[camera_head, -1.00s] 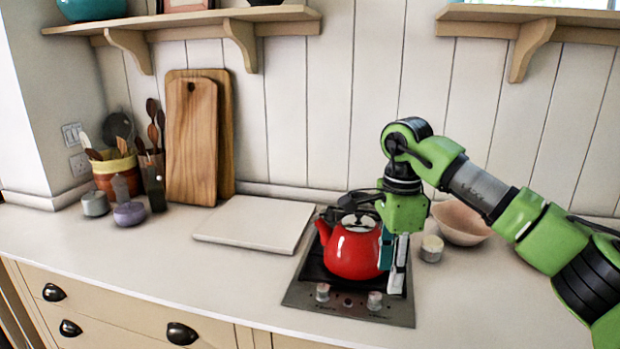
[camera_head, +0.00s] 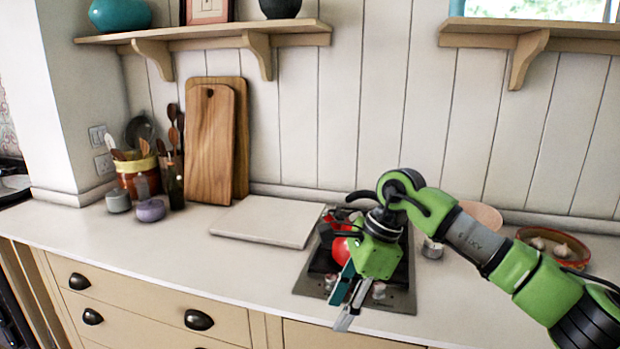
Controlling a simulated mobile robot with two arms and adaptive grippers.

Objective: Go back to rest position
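My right gripper (camera_head: 341,314) hangs in front of the hob (camera_head: 402,297), pointing down toward the counter's front edge. Its two fingers look apart, with nothing seen between them. A red kettle (camera_head: 340,251) stands on the hob behind the gripper. The gripper and wrist hide much of it, and the gripper looks clear of it. My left gripper is not in view.
A white board (camera_head: 268,222) lies left of the hob. Wooden cutting boards (camera_head: 209,145), a utensil crock (camera_head: 137,172) and small pots (camera_head: 150,210) stand further left. A bowl with garlic (camera_head: 553,248) is at the right. The front left counter is clear.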

